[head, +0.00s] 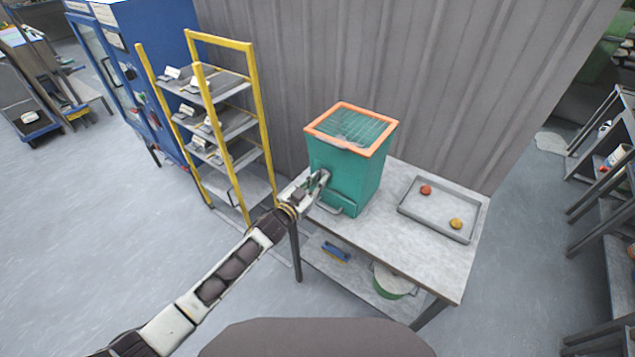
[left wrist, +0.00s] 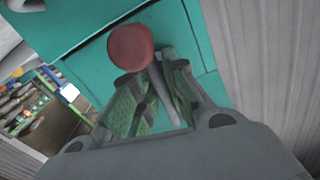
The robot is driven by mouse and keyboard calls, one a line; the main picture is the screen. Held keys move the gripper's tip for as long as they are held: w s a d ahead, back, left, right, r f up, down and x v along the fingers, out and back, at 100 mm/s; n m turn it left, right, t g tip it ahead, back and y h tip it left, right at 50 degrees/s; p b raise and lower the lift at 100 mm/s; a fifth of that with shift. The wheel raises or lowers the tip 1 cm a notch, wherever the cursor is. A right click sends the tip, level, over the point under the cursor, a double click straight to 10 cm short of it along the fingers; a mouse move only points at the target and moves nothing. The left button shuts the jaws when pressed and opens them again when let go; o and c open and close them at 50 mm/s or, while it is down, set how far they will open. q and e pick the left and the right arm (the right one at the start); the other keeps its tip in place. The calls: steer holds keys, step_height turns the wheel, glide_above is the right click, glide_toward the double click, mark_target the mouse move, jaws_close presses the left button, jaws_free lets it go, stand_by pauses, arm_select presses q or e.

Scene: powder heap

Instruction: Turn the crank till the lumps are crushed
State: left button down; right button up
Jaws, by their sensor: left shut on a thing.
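The crusher box (head: 345,170) is green with an orange rim and stands on the grey table's left part. A mesh or grid covers its open top, and I cannot make out lumps in it. My left gripper (head: 318,183) is at the box's left side. In the left wrist view, the left gripper (left wrist: 158,95) is shut around a thin grey crank handle (left wrist: 164,92). A round red knob (left wrist: 130,47) shows just beyond the fingertips, in front of the green wall. My right gripper is in neither view.
A grey tray (head: 413,213) with a red and a yellow round piece lies on the table (head: 370,252) to the right. A yellow-framed rack (head: 259,115) stands left of the table. A blue-handled brush (head: 336,252) and a green-and-white bowl (head: 391,284) are on the lower shelf.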

arm_select(q)
steer(key=shift+f+m, duration=0.1)
steer(key=shift+m, duration=0.9)
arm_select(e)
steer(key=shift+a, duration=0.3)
arm_select(q)
steer(key=shift+m, duration=1.4)
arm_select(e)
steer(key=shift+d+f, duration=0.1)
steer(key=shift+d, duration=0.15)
arm_select(q)
steer(key=shift+m+b, duration=0.3)
steer(key=shift+m, duration=1)
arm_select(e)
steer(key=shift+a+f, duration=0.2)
arm_select(q)
steer(key=shift+m, duration=0.9)
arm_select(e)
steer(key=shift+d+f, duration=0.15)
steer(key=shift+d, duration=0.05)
arm_select(q)
steer(key=shift+m+b, duration=0.3)
steer(key=shift+m, duration=0.7)
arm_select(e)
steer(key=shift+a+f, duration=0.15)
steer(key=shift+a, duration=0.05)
arm_select(q)
steer(key=shift+m, duration=0.8)
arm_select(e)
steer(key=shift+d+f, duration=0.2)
